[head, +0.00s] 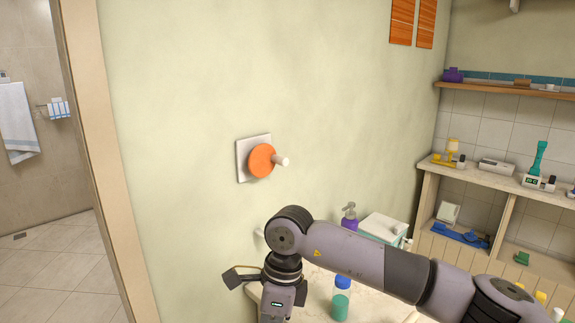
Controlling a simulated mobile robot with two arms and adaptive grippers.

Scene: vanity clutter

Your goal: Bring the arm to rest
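My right arm (365,272) reaches in from the lower right, its elbow bent above a pale counter. Its wrist and gripper (272,300) hang down at the bottom of the head view, left of the teal bottle with a blue cap (341,300). The fingertips are hidden or cut off by the lower edge, so I cannot tell whether the gripper is open or shut. My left gripper is out of view.
An orange round knob with a white peg (262,161) is on the wall plate. A purple pump bottle (349,217) and a white-teal box (383,228) stand behind the arm. Shelves (510,180) with small items are at right. A doorway opens at left.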

